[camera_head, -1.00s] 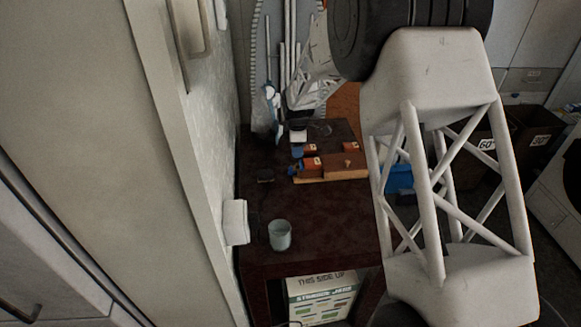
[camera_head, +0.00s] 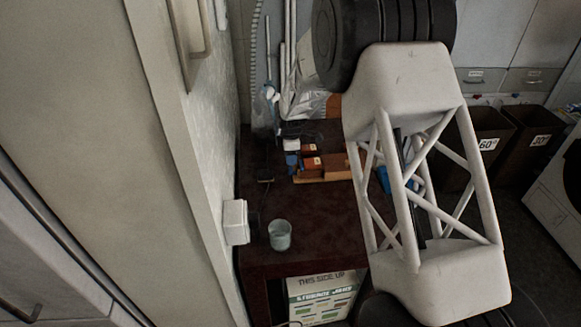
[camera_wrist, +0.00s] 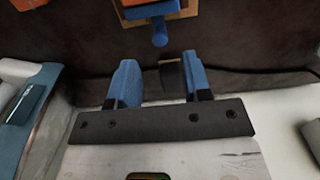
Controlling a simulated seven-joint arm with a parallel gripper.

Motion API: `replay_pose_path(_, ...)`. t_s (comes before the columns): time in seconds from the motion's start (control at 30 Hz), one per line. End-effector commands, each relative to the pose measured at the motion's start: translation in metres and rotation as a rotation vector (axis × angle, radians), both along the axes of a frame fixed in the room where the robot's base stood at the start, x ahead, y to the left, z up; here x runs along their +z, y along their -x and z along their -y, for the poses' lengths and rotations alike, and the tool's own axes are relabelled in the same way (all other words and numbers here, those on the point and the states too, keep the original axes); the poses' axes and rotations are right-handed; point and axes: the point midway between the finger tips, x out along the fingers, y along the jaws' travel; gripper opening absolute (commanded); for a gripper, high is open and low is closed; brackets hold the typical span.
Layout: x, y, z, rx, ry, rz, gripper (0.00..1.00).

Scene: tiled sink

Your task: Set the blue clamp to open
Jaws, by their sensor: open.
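The blue clamp (camera_wrist: 150,10) is at the top edge of the wrist view, on a wooden base, partly cut off. Its blue rod-like end (camera_wrist: 159,34) points down toward my gripper. My gripper (camera_wrist: 157,72) has two blue fingers, apart and with nothing held between them. They are a short way below the clamp in the picture and do not appear to touch it. In the head view my gripper (camera_head: 291,157) is small, at the left end of the wooden fixture (camera_head: 325,177), where it and the clamp are hard to tell apart.
A dark block (camera_wrist: 171,76) shows beyond and between the fingers. A glass cup (camera_head: 280,236) stands at the dark table's (camera_head: 315,222) front. A white wall box (camera_head: 235,222) is at left. Bins (camera_head: 525,142) stand at right. The middle of the table is clear.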

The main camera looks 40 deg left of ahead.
Motion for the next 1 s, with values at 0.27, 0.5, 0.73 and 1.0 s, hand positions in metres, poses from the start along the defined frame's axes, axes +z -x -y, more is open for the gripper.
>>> replay_pose_path(0.27, -0.035, 0.0, 0.0, 0.0, 0.001, -0.001, 0.45)
replay_pose_path(0.5, -0.051, 0.0, 0.0, 0.0, 0.0, 0.0, 0.45)
replay_pose_path(0.73, -0.055, 0.0, 0.0, 0.0, 0.0, 0.0, 0.45)
replay_pose_path(1.0, -0.055, 0.0, 0.0, 0.0, 0.0, 0.0, 0.25)
